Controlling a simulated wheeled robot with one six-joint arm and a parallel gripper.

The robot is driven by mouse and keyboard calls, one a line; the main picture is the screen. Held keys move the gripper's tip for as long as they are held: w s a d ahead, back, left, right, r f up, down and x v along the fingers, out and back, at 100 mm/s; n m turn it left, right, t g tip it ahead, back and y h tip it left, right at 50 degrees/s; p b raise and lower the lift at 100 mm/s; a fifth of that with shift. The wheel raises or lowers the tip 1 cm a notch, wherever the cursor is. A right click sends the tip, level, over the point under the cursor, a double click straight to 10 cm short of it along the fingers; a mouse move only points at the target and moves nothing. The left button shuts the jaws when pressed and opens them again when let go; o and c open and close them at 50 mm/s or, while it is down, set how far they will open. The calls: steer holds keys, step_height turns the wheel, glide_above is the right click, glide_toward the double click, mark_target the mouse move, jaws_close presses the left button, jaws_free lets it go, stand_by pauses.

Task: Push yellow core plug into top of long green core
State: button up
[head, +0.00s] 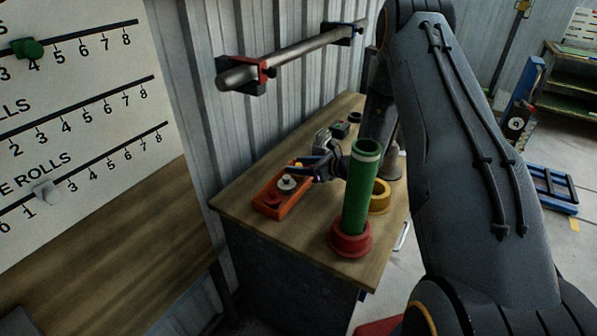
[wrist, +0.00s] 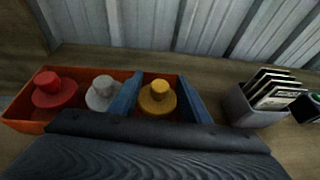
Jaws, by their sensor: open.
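The yellow core plug (wrist: 158,97) sits upright at the right end of an orange tray (wrist: 20,122). My gripper (wrist: 157,100) is open, with one blue finger on each side of the plug; I cannot tell whether they touch it. In the head view my gripper (head: 312,168) is over the far end of the tray (head: 268,209) and the yellow plug is hidden. The long green core (head: 357,195) stands upright in a red base (head: 350,243) on the bench, to the right of my gripper. A pale band rings its top.
A red plug (wrist: 56,92) and a grey plug (wrist: 102,94) share the tray. A grey holder with cards (wrist: 250,108) stands to the right. A yellow ring (head: 380,197) lies behind the green core. A metal bar (head: 300,52) hangs on the wall. The near bench top (head: 285,240) is clear.

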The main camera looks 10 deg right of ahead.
jaws_close()
steer(key=shift+r, duration=0.15)
